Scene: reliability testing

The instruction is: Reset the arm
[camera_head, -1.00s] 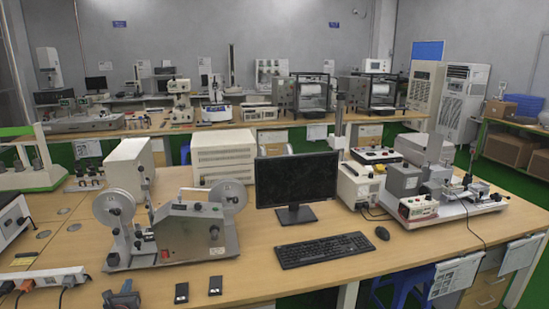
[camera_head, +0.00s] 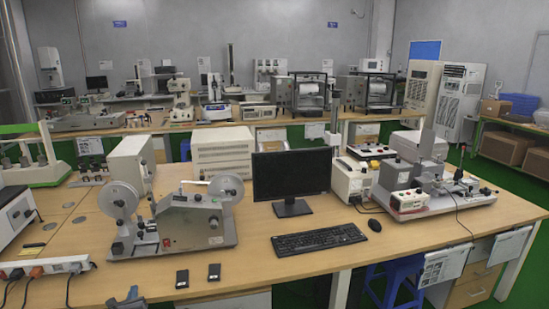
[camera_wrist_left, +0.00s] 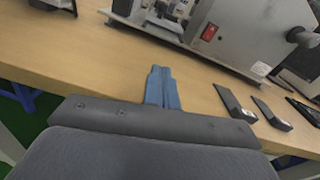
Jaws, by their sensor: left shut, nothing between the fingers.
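My left gripper (camera_head: 131,292) shows at the bottom left of the head view, just off the front edge of the wooden table (camera_head: 240,262). Only its tip end is in that view. In the left wrist view its two blue fingers (camera_wrist_left: 162,87) lie together, shut and empty, pointing toward the table and the grey machine (camera_wrist_left: 185,38). The fingers hold nothing. My right gripper is not in view.
A two-reel machine (camera_head: 190,222), two small black blocks (camera_head: 182,279), a keyboard (camera_head: 318,239) and a monitor (camera_head: 291,176) stand on the table. A power strip (camera_head: 45,267) with cables lies at the left. Bare tabletop lies between the blocks and the keyboard.

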